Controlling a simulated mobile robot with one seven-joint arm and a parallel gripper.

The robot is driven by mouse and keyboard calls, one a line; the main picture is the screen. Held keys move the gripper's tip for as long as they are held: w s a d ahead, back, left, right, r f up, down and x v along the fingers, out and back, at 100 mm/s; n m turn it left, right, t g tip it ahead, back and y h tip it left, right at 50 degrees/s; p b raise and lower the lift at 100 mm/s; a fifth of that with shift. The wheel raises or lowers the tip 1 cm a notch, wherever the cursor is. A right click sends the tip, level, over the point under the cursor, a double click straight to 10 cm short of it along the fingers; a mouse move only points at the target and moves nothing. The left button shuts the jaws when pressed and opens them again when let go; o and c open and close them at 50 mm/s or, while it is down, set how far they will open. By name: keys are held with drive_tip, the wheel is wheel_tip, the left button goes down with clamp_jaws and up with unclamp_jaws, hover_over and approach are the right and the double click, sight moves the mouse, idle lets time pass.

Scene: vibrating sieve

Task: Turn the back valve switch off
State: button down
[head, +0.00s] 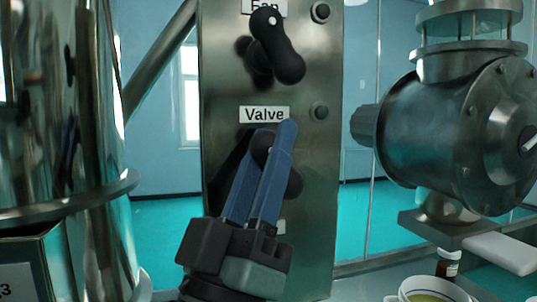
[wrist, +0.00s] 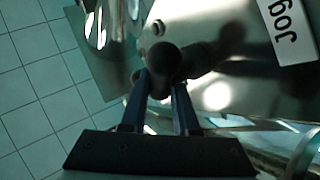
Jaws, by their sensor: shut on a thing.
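The valve switch is a black knob (head: 294,183) on the steel panel, below the "Valve" label (head: 264,114). My gripper (head: 274,130) reaches up to it from below, its two blue fingers on either side of the knob and hiding much of it. A black end of the knob shows between the fingers. In the wrist view, a round black knob end (wrist: 166,62) sits at the fingertips of my gripper (wrist: 162,82). The gripper is shut on the valve switch.
Above is the black fan switch (head: 280,50) under the "Fan" label. A steel vessel (head: 70,110) stands at left and a round steel housing (head: 450,130) at right. A bowl (head: 425,292) and a small bottle (head: 448,264) stand at lower right. A "Jog" label (wrist: 287,25) shows in the wrist view.

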drive_tip(key=shift+r, duration=0.15)
drive_tip(key=c, duration=0.9)
unclamp_jaws()
drive_tip(key=shift+c, duration=0.2)
drive_tip(key=b+v, duration=0.7)
drive_tip(key=v, duration=0.6)
drive_tip(key=shift+b, duration=0.35)
